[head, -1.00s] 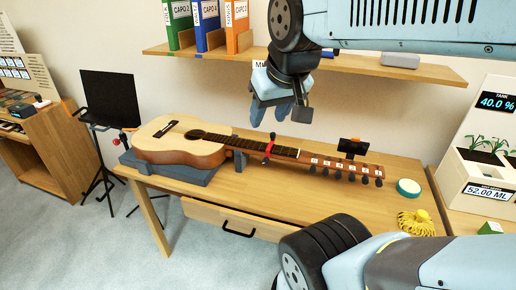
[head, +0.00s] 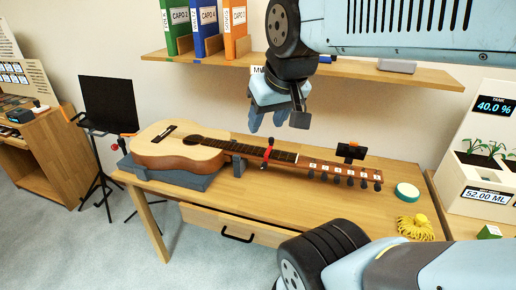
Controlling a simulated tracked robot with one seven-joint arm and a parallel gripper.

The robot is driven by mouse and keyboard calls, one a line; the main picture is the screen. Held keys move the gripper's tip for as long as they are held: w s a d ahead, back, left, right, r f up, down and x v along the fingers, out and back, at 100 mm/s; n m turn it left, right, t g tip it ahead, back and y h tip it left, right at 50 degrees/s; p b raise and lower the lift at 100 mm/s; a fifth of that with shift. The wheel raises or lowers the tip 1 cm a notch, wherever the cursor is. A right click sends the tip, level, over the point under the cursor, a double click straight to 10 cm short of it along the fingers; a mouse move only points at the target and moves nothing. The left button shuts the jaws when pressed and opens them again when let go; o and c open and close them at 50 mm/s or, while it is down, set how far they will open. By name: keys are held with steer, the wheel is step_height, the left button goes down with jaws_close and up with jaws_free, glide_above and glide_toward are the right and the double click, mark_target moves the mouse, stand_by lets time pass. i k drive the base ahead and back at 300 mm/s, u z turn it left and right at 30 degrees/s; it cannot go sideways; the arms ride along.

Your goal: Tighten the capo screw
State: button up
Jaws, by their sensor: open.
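An acoustic guitar (head: 184,152) lies face up on the wooden desk, its body on a dark grey cradle (head: 165,172) and its neck pointing right. A red capo (head: 267,153) is clamped across the neck, with a small part showing at the near edge of the neck. The capo's screw is too small to make out. My gripper (head: 267,122) hangs above the neck, up and slightly left of the capo, fingers pointing down. It is open, empty and apart from the guitar.
A shelf (head: 420,75) with binders (head: 207,25) runs behind my gripper. A small dark device (head: 351,150) stands behind the headstock. A round teal-rimmed item (head: 407,192) and a yellow tasselled thing (head: 415,226) lie at the desk's right. A dark music stand (head: 109,103) stands left.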

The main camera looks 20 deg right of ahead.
mark_target(263, 166)
steer(key=z, duration=0.55)
steer(key=k, duration=1.3)
steer(key=z, duration=0.4)
steer(key=i, duration=0.9)
steer(key=u, duration=0.15)
